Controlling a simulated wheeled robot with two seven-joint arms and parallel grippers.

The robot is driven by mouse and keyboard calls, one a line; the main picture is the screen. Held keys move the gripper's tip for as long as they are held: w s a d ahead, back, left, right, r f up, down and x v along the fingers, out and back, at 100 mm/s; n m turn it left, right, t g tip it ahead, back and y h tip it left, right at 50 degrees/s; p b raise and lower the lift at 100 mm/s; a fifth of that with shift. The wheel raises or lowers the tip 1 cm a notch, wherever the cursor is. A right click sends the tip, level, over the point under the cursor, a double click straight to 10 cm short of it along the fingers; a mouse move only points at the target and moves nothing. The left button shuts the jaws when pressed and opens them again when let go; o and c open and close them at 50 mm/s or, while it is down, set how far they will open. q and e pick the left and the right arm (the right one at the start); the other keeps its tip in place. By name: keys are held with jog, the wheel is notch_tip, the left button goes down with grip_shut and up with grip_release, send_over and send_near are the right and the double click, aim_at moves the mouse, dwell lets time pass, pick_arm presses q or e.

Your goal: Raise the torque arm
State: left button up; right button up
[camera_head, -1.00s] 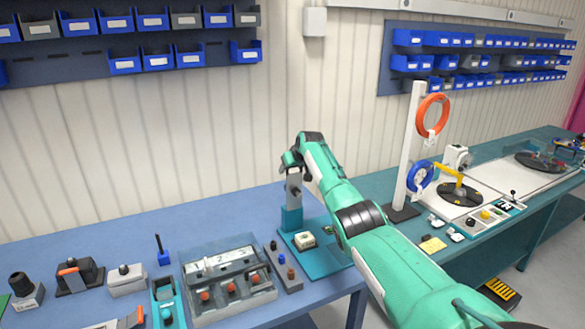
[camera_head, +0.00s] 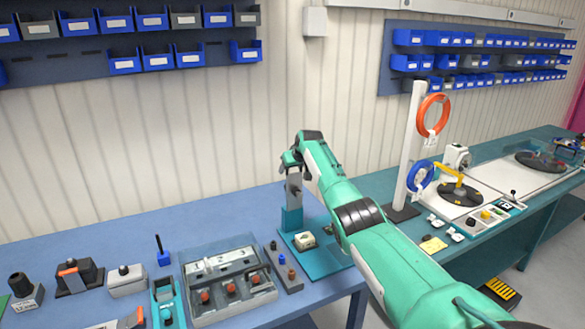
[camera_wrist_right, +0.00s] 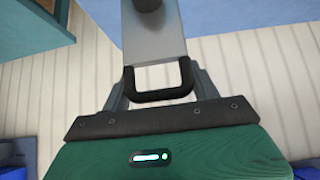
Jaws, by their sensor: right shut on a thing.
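The torque arm (camera_head: 293,189) is a grey bar standing roughly upright from a teal stand (camera_head: 291,219) on the blue bench. My right gripper (camera_head: 291,166) is at the bar's top end. In the right wrist view the grey bar (camera_wrist_right: 153,45) runs away from the gripper, with a dark round part on it at the frame's top edge. A black U-shaped handle (camera_wrist_right: 158,96) sits at its near end, between the two fingers of my right gripper (camera_wrist_right: 158,82), which is shut on it. My left gripper is not in view.
A teal plate (camera_head: 325,262) with a small cream block (camera_head: 304,240) lies before the stand. A grey box with red knobs (camera_head: 228,285) and a button strip (camera_head: 283,267) are to its left. A white post with cable rings (camera_head: 409,150) stands to the right. The wall is close behind.

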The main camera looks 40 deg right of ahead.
jog(key=shift+s+a+f, duration=0.1)
jog(key=shift+a+f, duration=0.05)
jog(key=shift+f, duration=0.45)
jog(key=o, duration=1.3)
jog(key=shift+o, duration=0.4)
jog(key=shift+w, duration=0.35)
jog(key=shift+s+r, duration=0.3)
jog(key=shift+r, duration=0.25)
jog(key=shift+b+v, duration=0.3)
jog(key=shift+v, duration=0.55)
jog(key=b+v, duration=0.3)
jog(key=v, duration=0.7)
jog(key=shift+s+r+b, duration=0.25)
jog(key=shift+r+b, duration=0.1)
jog(key=shift+b, duration=0.05)
